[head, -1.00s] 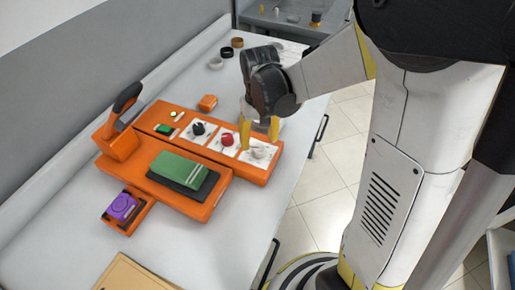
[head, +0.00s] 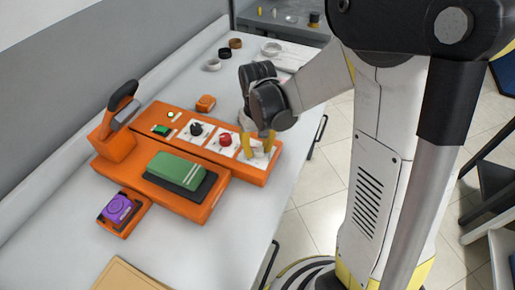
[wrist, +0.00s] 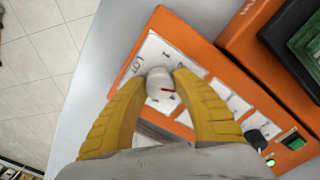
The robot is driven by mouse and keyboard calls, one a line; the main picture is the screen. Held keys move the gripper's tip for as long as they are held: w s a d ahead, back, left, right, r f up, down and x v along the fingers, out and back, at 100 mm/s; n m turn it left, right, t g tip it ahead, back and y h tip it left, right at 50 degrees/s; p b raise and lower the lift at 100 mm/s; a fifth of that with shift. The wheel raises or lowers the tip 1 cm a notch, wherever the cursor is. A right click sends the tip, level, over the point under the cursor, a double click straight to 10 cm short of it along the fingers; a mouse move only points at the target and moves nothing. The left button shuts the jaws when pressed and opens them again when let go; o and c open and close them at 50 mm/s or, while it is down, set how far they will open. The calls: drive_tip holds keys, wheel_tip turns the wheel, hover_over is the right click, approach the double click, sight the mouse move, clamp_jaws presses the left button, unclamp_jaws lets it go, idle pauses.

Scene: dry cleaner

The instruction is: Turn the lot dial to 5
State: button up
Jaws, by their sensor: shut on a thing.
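The lot dial (wrist: 160,82) is a round white knob with a red pointer mark, on a white plate (wrist: 150,50) lettered LOT. In the wrist view the red mark points right; the numerals around it are too small or covered to read surely. My gripper (wrist: 161,90) has its two yellow fingers shut on the knob, one at each side.
A red knob (head: 225,139) and a black knob (head: 196,129) sit left of the lot dial. A green pad (head: 178,170), an orange-based handled press (head: 118,130) and a purple dial unit (head: 118,209) are nearby. The counter's front edge is close on the right.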

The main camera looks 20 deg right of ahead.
drive_tip(key=m, duration=0.4)
drive_tip(key=shift+m, duration=0.3)
drive_tip(key=m, duration=0.4)
drive_tip(key=shift+m, duration=0.3)
drive_tip(key=m, duration=0.4)
drive_tip(key=shift+m+b, duration=0.3)
drive_tip(key=shift+m, duration=2)
drive_tip(key=o, duration=1.2)
drive_tip(key=shift+o, duration=0.2)
